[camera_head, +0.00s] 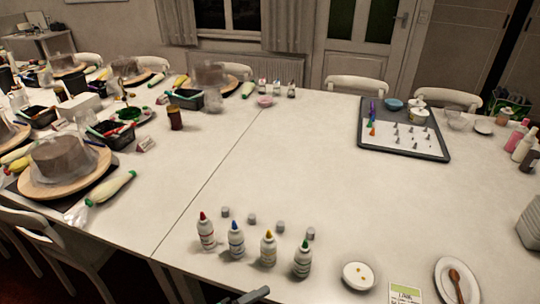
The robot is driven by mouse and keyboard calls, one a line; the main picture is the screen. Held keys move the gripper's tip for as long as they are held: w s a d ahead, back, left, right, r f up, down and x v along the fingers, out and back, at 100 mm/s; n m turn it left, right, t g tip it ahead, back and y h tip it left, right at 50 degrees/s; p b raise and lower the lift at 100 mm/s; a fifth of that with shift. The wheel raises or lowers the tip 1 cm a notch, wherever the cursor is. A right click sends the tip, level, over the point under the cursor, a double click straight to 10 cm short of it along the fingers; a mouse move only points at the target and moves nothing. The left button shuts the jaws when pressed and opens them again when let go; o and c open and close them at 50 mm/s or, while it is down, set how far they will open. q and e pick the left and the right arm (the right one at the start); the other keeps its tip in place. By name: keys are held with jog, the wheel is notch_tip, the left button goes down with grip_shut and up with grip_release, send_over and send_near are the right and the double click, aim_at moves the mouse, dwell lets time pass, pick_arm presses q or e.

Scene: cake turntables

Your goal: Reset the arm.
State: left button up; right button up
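A dark grey part at the bottom edge, left of centre, seems to be the tip of my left gripper (248,296). Only a small piece of it shows, so I cannot tell whether it is open or shut. It is just in front of the bottles at the table's near edge, and I see nothing held in it. My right gripper is not in view.
On the white table (310,160) stand bottles with red (205,232), blue (236,240), yellow (268,249) and green tips (302,260). A small bowl (358,275), a spoon plate (441,272) and a tray (437,148) lie right. Cake turntables (35,189) crowd the left. The middle is clear.

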pick_arm(q)
jog(key=s+a+f+m+g+y, duration=0.35)
jog(key=s+a+m+y, duration=0.3)
jog(key=a, duration=0.35)
jog(key=s+a+f+m+g+y, duration=0.35)
jog(key=s+a+m+y, duration=0.2)
jog(key=a+y, duration=0.4)
notch_tip(320, 180, down, 31)
jog(key=s+a+h+p, duration=0.1)
jog(key=h+p, duration=0.1)
jog(key=s+a+f, duration=0.2)
jog(key=s+f, duration=0.6)
jog(key=s, duration=0.1)
jog(key=s+a+f+g+p, duration=0.1)
jog(key=s+f, duration=0.6)
jog(key=s, duration=0.2)
jog(key=shift+s+a+f+m+y+p, duration=0.3)
jog(key=shift+a+f+m, duration=0.05)
jog(key=shift+m, duration=0.05)
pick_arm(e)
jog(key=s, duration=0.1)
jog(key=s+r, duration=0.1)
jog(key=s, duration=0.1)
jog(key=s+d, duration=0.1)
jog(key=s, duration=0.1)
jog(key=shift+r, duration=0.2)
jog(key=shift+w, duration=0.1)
